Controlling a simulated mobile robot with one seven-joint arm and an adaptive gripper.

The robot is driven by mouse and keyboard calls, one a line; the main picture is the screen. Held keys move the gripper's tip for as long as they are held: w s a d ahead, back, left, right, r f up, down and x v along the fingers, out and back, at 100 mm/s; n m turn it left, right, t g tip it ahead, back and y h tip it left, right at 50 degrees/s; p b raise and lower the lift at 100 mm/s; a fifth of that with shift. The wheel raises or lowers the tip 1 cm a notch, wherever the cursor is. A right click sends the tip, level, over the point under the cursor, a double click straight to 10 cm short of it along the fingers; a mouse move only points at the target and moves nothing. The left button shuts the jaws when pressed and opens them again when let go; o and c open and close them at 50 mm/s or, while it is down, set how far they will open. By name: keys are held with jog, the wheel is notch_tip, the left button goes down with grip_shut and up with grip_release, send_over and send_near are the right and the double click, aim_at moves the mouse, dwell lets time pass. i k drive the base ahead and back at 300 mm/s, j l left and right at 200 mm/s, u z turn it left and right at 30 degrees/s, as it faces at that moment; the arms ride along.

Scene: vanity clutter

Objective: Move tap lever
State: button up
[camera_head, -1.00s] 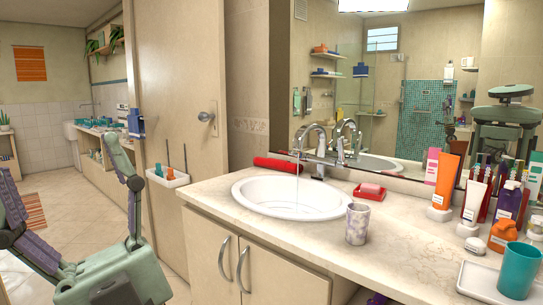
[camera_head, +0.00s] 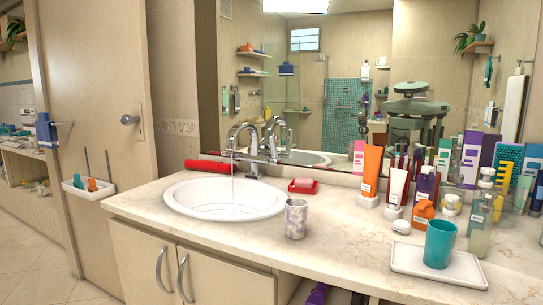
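The chrome tap (camera_head: 254,167) stands at the back rim of the white oval sink (camera_head: 225,212). Its curved spout arches to the left. A thin stream of water runs from it into the basin. The lever is small and hard to tell apart from the tap body and the tap's reflection in the mirror behind. My gripper is not in view, so its state does not show.
A red roll (camera_head: 205,165) lies left of the tap, and a red soap dish (camera_head: 303,187) right of it. Bottles, a tray (camera_head: 400,262) and a teal cup (camera_head: 440,243) crowd the right. The front left counter is clear.

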aim_at(275, 161)
jog(key=i+l+u, duration=0.3)
jog(key=i, duration=0.35)
jog(key=i+l+u, duration=0.35)
jog(key=i+l, duration=0.25)
jog(key=l, duration=0.1)
